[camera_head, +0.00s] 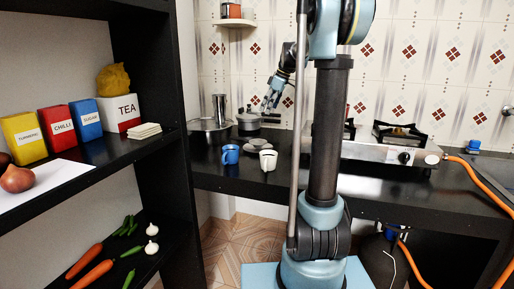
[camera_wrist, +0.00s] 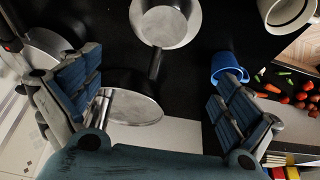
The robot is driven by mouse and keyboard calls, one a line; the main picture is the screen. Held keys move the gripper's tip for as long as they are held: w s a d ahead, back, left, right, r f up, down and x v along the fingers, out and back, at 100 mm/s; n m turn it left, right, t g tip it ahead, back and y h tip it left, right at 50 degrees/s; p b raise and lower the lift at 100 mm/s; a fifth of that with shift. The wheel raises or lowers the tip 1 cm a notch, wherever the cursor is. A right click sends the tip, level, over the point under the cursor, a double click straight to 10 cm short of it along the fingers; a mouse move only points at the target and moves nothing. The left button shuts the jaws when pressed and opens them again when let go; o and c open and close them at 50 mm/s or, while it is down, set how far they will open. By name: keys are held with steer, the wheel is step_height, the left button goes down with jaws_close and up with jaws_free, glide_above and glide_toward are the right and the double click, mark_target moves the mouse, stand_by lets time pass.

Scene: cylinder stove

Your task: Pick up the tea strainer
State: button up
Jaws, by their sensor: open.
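What looks like the tea strainer, a round grey metal bowl with a dark handle (camera_wrist: 166,26), lies on the black counter at the top middle of the wrist view, its handle pointing toward my gripper. In the head view it seems to be the grey round item (camera_head: 258,143) behind the mugs; I cannot tell its mesh. My gripper (camera_wrist: 160,78) is open and empty, its fingers spread either side of the handle's line. In the head view my gripper (camera_head: 268,99) hangs above the counter, apart from the strainer.
A blue mug (camera_head: 230,154) and a white mug (camera_head: 268,160) stand at the counter's front. A lidded pot (camera_head: 248,121) and a tall steel pot (camera_head: 220,106) stand behind. A stove (camera_head: 385,153) is at right. A black shelf (camera_head: 150,150) stands at left.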

glide_toward(247, 142)
steer(key=d+f, duration=0.2)
steer(key=d, duration=0.1)
steer(key=shift+w+f, duration=0.2)
steer(key=shift+f, duration=0.1)
steer(key=shift+s+x, duration=0.15)
steer(key=shift+x, duration=1.2)
steer(key=shift+s+x, duration=0.15)
steer(key=shift+x, duration=1.2)
steer(key=shift+c, duration=0.3)
steer(key=c, duration=1.1)
